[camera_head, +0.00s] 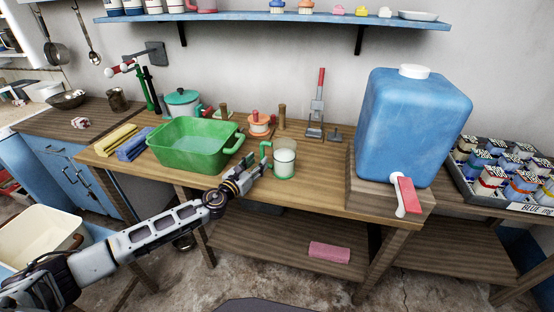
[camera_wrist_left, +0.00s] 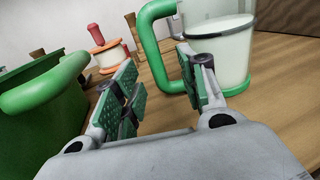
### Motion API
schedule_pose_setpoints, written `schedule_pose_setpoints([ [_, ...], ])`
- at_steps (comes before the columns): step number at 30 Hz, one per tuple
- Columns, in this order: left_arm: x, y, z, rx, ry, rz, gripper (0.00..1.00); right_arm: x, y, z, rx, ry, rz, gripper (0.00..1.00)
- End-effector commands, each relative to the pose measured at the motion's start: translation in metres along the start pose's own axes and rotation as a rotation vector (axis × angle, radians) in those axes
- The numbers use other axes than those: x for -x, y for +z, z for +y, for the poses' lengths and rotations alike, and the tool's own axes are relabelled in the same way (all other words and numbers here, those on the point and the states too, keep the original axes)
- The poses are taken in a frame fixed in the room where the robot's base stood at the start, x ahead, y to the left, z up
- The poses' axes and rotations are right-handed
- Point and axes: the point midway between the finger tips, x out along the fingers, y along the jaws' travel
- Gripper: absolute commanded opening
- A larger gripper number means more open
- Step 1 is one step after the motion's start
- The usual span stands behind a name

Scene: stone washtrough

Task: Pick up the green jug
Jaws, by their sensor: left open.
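The green jug (camera_head: 284,163) stands upright on the wooden table. It is a clear vessel with a green handle, a green base and white contents. In the left wrist view the jug (camera_wrist_left: 232,58) is at the upper right, its top cut off by the frame. My left gripper (camera_head: 257,163) is open at the jug's left, on the handle side. In the wrist view the upright part of the handle shows between the fingers of my left gripper (camera_wrist_left: 160,88), and the right finger hides part of the jug. I cannot tell whether they touch. My right gripper is not in view.
A green basin (camera_head: 190,148) stands just left of my gripper. An orange-and-white item (camera_head: 259,124) sits behind it. A large blue water container (camera_head: 410,125) with a red tap stands to the right. Bare tabletop (camera_head: 325,180) lies right of the jug.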

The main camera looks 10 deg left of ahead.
Motion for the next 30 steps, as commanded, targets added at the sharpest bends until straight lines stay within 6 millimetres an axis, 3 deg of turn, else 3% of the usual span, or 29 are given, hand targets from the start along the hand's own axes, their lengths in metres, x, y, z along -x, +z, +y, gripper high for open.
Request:
schedule_pose_setpoints([
  [14,-0.006,0.002,0.000,0.001,-0.001,-0.001,0.42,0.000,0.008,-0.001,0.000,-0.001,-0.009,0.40],
  [23,-0.029,0.005,0.004,0.000,0.000,-0.002,0.42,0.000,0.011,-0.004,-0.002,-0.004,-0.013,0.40],
  [30,-0.048,0.004,0.004,0.001,-0.001,-0.001,0.42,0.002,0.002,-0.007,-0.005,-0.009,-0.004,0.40],
])
